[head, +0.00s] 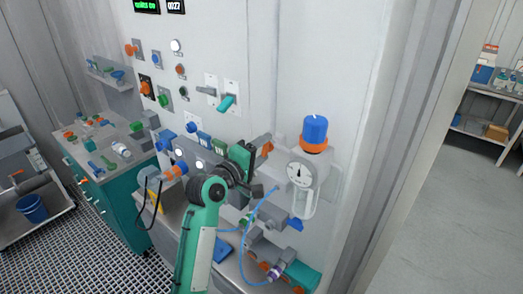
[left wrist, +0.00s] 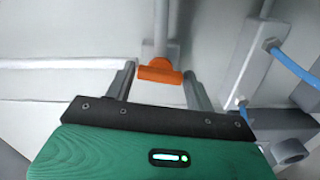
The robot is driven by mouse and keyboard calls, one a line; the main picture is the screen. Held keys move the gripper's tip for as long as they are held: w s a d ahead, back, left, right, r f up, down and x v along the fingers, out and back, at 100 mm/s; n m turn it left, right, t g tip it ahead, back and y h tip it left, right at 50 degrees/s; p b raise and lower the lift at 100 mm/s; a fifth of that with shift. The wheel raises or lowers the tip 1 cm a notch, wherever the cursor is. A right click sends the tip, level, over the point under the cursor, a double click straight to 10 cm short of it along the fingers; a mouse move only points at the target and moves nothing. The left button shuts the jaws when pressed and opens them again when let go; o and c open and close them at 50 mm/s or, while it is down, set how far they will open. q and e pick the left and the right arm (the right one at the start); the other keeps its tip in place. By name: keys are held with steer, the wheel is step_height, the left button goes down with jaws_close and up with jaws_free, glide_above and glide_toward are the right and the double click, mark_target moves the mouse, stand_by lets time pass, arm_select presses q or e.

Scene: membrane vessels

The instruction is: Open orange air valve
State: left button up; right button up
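The orange air valve handle (left wrist: 160,73) is a short orange bar on a grey stem, against a pale wall panel. In the left wrist view it lies between the two fingertips of my left gripper (left wrist: 159,80), with a narrow gap on each side. The fingers are apart, and I see no clear contact. In the head view the orange handle (head: 267,147) shows just left of the gauge unit, with my left gripper (head: 260,151) at it; the arm and the green gripper body partly hide this area. My right gripper is not in view.
A gauge unit with a blue knob (head: 315,128) and a white dial (head: 299,174) stands close right of the handle. A blue hose (head: 246,235) loops below. Several switches and a teal lever (head: 226,102) are on the wall panel. A teal cabinet (head: 112,210) stands left.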

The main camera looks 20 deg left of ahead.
arm_select(q)
steer(key=shift+o, duration=1.1)
steer(key=shift+s, duration=0.15)
steer(key=b+v, duration=0.5)
steer(key=v, duration=0.8)
steer(key=shift+s+b, duration=0.25)
steer(key=shift+b, duration=0.1)
steer(key=shift+a, duration=0.1)
